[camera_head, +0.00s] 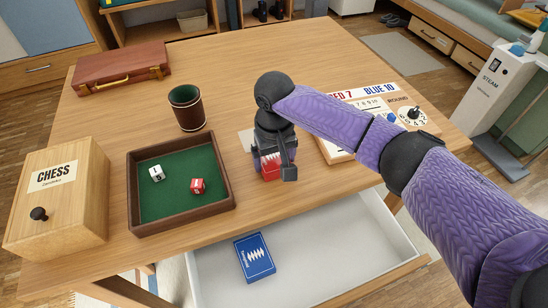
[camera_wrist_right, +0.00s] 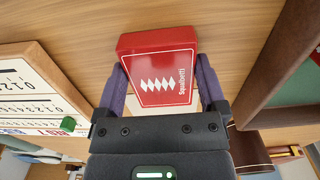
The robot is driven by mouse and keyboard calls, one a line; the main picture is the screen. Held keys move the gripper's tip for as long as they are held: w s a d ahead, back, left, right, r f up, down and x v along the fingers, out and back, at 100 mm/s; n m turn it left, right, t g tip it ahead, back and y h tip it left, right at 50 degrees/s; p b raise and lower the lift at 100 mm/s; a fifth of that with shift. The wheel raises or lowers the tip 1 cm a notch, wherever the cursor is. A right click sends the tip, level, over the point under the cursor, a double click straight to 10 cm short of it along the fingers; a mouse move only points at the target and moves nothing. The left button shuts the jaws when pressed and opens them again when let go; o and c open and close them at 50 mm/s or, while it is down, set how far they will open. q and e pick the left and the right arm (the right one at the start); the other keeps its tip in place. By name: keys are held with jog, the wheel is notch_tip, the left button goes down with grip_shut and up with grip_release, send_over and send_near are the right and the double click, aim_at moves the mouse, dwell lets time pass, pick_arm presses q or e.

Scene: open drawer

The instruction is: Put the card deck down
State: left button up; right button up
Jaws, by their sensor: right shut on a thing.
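My right gripper (camera_head: 274,160) is shut on a red card deck (camera_head: 270,169) near the front edge of the wooden table. In the right wrist view the red deck (camera_wrist_right: 158,70) sits between the two fingers (camera_wrist_right: 160,80), its face with white diamonds and lettering towards the camera. I cannot tell whether the deck touches the tabletop. A pale flat patch (camera_head: 246,139) shows on the table just behind the gripper, partly hidden by it. A blue card deck (camera_head: 254,258) lies in the open white drawer (camera_head: 340,235) below. My left gripper is not in view.
A green-lined dice tray (camera_head: 183,220) with two dice stands left of the gripper, with a dark cup (camera_head: 187,106) behind it. A chess box (camera_head: 60,205) and a brown case (camera_head: 121,68) are further left. A scoreboard (camera_head: 345,115) stands right. The back middle table is clear.

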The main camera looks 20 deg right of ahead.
aim_at(274, 161)
jog(key=o, duration=0.9)
jog(key=shift+f, duration=0.1)
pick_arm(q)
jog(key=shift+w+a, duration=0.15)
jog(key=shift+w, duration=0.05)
pick_arm(e)
jog(key=shift+o, duration=0.4)
pick_arm(q)
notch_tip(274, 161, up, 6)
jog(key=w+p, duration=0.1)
jog(key=p, duration=0.5)
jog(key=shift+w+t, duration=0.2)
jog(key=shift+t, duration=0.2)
pick_arm(e)
notch_tip(274, 161, up, 12)
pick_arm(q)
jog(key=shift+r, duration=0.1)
